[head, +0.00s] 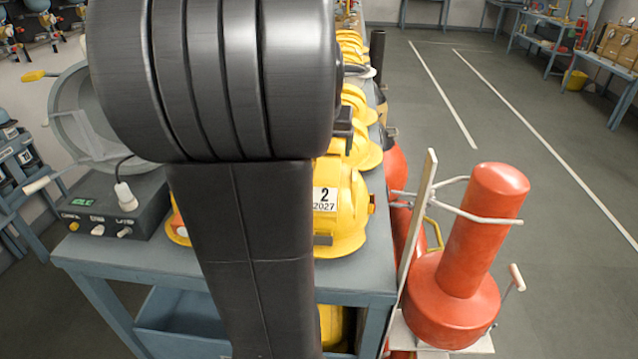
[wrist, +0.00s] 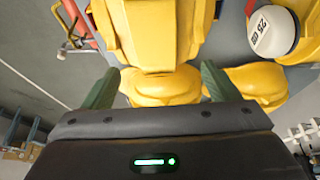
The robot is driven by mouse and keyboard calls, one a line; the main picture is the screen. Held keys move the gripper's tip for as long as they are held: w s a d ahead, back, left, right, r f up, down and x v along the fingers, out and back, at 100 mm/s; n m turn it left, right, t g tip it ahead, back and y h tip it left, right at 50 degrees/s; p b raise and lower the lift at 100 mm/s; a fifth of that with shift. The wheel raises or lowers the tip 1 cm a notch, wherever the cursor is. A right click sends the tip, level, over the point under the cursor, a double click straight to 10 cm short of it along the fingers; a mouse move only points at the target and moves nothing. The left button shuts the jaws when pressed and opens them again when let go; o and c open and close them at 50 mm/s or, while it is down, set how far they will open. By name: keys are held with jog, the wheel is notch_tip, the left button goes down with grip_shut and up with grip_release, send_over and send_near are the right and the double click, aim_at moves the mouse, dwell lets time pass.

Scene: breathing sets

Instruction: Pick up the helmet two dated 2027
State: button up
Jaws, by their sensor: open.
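The yellow helmet labelled 2 and 2027 (head: 340,215) sits at the near end of the blue-grey table in the head view. My black arm covers its left part. In the wrist view my gripper (wrist: 158,84) has its two green fingers spread apart, with nothing gripped between them. A yellow helmet (wrist: 155,35) fills the space just beyond and between the fingers; its label does not show there, so I cannot tell its number. My gripper's fingertips are hidden behind my arm in the head view.
More yellow helmets (head: 361,150) stand in a row behind. A red cylinder on a trolley (head: 482,225) stands right of the table (head: 345,285). A grey control box (head: 118,205) sits at left. A white item labelled 25 (wrist: 272,30) shows in the wrist view.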

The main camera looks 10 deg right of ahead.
aim_at(327, 171)
jog(key=shift+x, duration=0.85)
jog(key=f, duration=0.3)
jog(key=d+f+p, duration=0.1)
jog(key=shift+w+f, duration=0.3)
jog(key=shift+f, duration=0.1)
jog(key=shift+w+f, duration=0.1)
jog(key=shift+f, duration=0.2)
jog(key=shift+c, duration=0.2)
jog(key=shift+a, duration=0.1)
jog(key=c, duration=1.7)
